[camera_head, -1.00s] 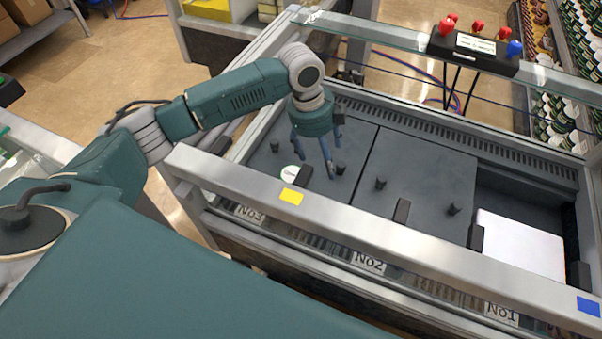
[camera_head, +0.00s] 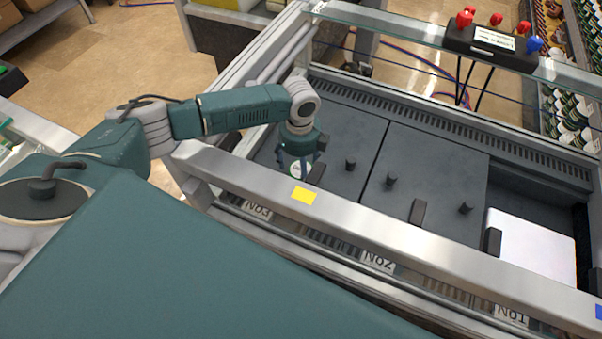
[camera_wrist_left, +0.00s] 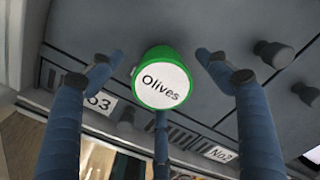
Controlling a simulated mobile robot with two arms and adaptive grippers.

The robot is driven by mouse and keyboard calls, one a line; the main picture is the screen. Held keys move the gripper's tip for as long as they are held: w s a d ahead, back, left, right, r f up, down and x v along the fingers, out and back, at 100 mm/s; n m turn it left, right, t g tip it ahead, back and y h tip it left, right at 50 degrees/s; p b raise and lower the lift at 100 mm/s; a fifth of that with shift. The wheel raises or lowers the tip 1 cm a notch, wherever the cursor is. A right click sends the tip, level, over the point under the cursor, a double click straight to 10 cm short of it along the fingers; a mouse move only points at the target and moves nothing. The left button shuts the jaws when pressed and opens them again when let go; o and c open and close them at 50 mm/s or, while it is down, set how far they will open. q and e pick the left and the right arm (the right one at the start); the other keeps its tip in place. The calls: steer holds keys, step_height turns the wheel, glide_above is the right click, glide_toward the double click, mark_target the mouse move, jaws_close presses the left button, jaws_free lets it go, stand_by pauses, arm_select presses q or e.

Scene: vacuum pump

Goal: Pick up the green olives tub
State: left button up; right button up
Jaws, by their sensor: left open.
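The olives tub (camera_wrist_left: 162,84) is green with a white round label reading "Olives". In the left wrist view it sits between the spread blue fingers of my left gripper (camera_wrist_left: 155,80), with no finger visibly closed on it. In the head view only a small part of the tub (camera_head: 297,170) shows below the gripper, on the dark lid of the No3 section. My left gripper (camera_head: 296,162) is open and low over it, its fingers partly hidden by the wrist and the front rail. My right gripper is not in view.
The metal front rail (camera_head: 400,239) with a yellow marker (camera_head: 303,195) runs close in front of the gripper. Black knobs (camera_head: 350,164) stand on the lids. A white panel (camera_head: 530,250) lies at right. A control box (camera_head: 491,42) sits on the rear rail.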

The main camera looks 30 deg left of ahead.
arm_select(q)
steer(key=shift+f, duration=0.4)
steer(key=c, duration=1.5)
